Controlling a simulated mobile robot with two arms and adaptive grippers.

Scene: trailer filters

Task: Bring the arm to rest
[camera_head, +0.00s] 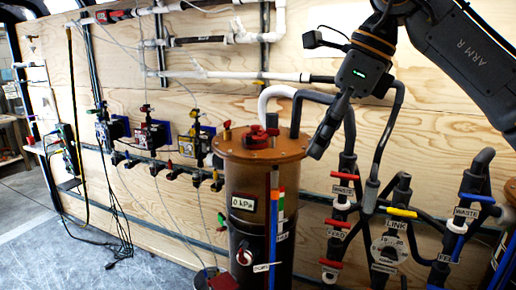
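My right arm, marked "ARM R", comes in from the upper right. Its gripper (322,143) points down and to the left, in front of the pipes and just right of the brown tank's lid. The fingers are seen edge-on as one dark shape, so I cannot tell whether they are open or shut, and no held object shows. A green light glows on the wrist. My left gripper is not in view.
The brown cylindrical tank (249,178) has red fittings on its lid (262,145). Black pipes with red, yellow and blue valve handles (401,212) fill the lower right. Small valve units (152,135) and hanging cables line the plywood wall (215,100).

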